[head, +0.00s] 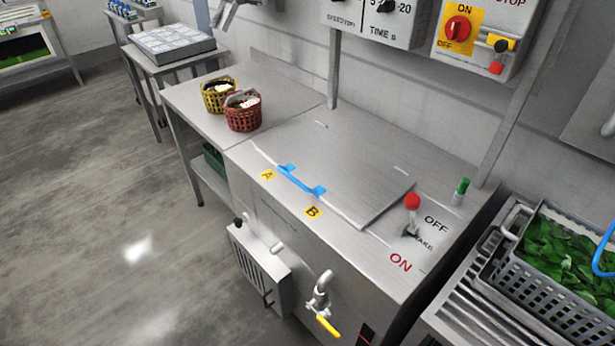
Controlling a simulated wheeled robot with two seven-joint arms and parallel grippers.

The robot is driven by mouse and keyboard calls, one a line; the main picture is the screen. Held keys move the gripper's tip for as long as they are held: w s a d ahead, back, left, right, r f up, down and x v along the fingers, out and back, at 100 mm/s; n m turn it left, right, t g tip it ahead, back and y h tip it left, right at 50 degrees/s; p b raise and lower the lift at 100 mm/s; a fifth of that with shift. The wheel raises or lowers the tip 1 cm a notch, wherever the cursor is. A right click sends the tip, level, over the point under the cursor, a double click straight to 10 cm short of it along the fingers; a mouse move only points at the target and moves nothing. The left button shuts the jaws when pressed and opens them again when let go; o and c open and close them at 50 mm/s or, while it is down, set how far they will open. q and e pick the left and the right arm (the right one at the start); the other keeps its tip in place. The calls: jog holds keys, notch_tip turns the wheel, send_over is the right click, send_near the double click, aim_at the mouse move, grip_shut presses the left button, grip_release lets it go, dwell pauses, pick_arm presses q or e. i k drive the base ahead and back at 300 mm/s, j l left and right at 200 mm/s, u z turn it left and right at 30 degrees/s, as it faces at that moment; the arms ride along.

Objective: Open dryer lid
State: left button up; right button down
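The dryer lid (335,163) is a flat steel panel in the top of the steel dryer cabinet (433,273). It lies flat and looks shut.
A red-knobbed lever (412,202) and a green-topped piece (461,188) stand right of the lid. Yellow (215,95) and red (243,113) baskets stand on the left table. A grey crate of greens (508,268) is at right. Floor at left is clear.

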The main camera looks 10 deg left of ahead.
aim_at(359, 186)
jog(key=z, duration=0.5)
jog(key=i+j+z, duration=0.1)
jog(key=j+z, duration=0.4)
jog(key=j, duration=0.15)
jog(key=j+z, duration=0.5)
jog(key=k+j, duration=0.05)
jog(key=j, duration=0.05)
